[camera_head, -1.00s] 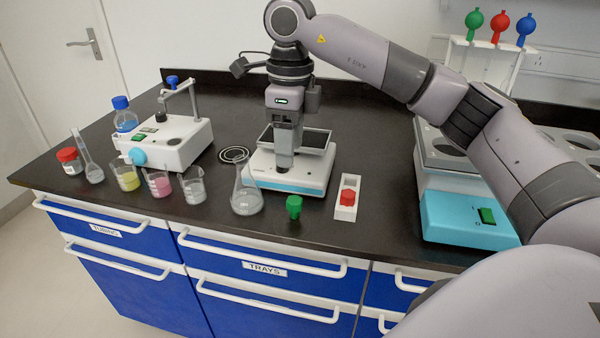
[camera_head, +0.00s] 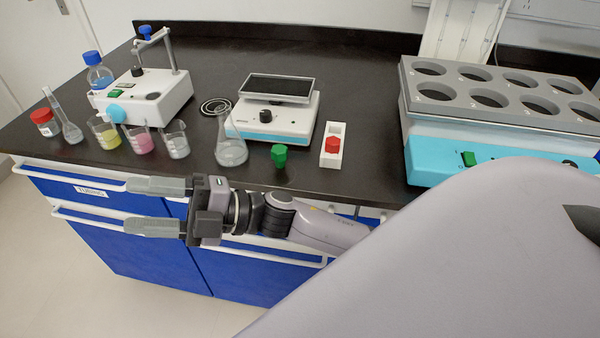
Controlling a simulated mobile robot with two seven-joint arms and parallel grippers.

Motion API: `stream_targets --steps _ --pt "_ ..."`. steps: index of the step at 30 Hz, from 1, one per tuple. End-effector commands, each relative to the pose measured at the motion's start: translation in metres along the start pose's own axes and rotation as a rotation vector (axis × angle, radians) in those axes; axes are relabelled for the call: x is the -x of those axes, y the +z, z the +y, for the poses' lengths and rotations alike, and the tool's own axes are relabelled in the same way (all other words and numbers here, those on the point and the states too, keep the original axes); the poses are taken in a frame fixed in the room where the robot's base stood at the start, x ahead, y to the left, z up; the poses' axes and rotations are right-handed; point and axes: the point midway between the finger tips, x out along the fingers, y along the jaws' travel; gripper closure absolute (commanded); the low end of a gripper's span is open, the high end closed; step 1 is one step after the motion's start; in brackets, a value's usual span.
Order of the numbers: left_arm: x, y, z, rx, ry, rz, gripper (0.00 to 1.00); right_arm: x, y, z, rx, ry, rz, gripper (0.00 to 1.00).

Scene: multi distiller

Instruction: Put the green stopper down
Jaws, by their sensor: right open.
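The green stopper (camera_head: 279,155) stands on the dark bench top near the front edge, between the conical flask (camera_head: 231,146) and a white holder (camera_head: 334,144) with a red stopper (camera_head: 333,145). Nothing holds it. My right gripper (camera_head: 140,207) is in front of the bench, beside the blue drawers, below and left of the green stopper. Its two grey fingers point left and are spread apart, with nothing between them. My left gripper is not in view.
Several beakers (camera_head: 176,143), a red-capped jar (camera_head: 45,122) and a blue-capped bottle (camera_head: 98,72) stand at left. A balance-like device (camera_head: 268,126) is behind the flask. A bath with numbered holes (camera_head: 440,117) fills the right. Drawer handles (camera_head: 95,222) jut out near my gripper.

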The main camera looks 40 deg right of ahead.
Motion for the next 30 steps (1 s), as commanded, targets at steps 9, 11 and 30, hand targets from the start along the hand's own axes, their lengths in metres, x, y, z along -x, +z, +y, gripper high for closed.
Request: stream_targets --steps 9,11,30 --pt "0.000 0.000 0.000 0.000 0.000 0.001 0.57 0.123 0.058 -0.078 -0.596 0.208 -0.726 0.45" --pt "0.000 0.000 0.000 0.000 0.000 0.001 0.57 0.155 0.059 -0.101 -0.708 0.225 -0.865 0.45" --pt "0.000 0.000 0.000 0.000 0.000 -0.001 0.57 0.297 0.001 -0.205 -1.179 0.236 -1.441 0.45"
